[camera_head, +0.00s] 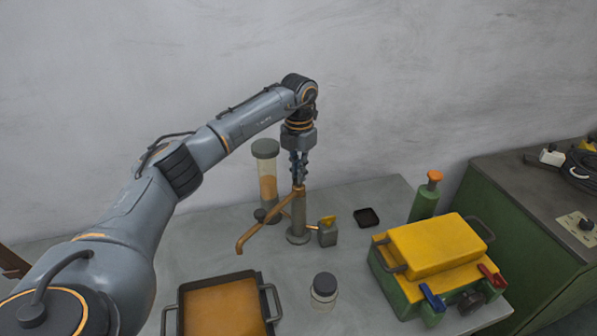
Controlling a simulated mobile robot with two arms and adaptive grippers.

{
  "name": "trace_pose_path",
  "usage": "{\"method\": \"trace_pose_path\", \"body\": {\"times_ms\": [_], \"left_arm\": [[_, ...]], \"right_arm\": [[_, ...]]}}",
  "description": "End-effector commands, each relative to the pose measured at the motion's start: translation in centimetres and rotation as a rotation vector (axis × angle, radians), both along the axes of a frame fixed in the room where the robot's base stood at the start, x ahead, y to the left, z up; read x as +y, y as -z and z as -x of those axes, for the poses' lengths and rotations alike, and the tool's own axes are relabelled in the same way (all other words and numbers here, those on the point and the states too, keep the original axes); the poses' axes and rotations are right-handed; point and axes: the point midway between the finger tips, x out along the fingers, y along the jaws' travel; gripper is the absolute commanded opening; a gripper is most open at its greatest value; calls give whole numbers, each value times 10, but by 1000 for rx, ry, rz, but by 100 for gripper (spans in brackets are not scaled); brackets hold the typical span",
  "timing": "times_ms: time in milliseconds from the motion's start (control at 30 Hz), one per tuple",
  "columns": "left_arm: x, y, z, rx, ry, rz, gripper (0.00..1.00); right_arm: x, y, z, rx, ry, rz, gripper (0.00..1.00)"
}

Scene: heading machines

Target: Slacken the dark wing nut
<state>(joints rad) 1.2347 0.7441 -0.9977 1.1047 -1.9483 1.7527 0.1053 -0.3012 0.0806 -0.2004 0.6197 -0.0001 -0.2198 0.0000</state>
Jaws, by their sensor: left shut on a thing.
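A grey post (299,213) on a round base stands on the table, with a bent copper-coloured pipe arm (262,228) coming off near its top. My left gripper (298,179) points straight down above this post and is shut at its top end. The dark wing nut sits there between the fingers, mostly hidden by them; its wings cannot be made out at this size. My right gripper is not in view.
A tall jar with orange content (267,184) stands close behind the post. A small box with a yellow top (328,232) is beside it. An orange tray (221,306), a lidded jar (324,287) and a green-yellow machine (436,246) stand nearer. A green bottle (424,203) is at right.

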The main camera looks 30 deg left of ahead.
Motion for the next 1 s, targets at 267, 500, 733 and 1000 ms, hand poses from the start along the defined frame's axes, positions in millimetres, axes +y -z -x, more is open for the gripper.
{"method": "trace_pose_path", "body": {"times_ms": [267, 500, 733, 1000], "left_arm": [[0, 0, 0, 1, -264, 0, 0], [0, 0, 0, 1, -492, 0, 0], [0, 0, 0, 0, -710, 0, 0], [0, 0, 0, -1, -967, 0, 0]], "right_arm": [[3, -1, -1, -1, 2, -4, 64], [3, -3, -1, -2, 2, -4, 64], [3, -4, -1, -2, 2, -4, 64], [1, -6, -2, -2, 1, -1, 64]]}}
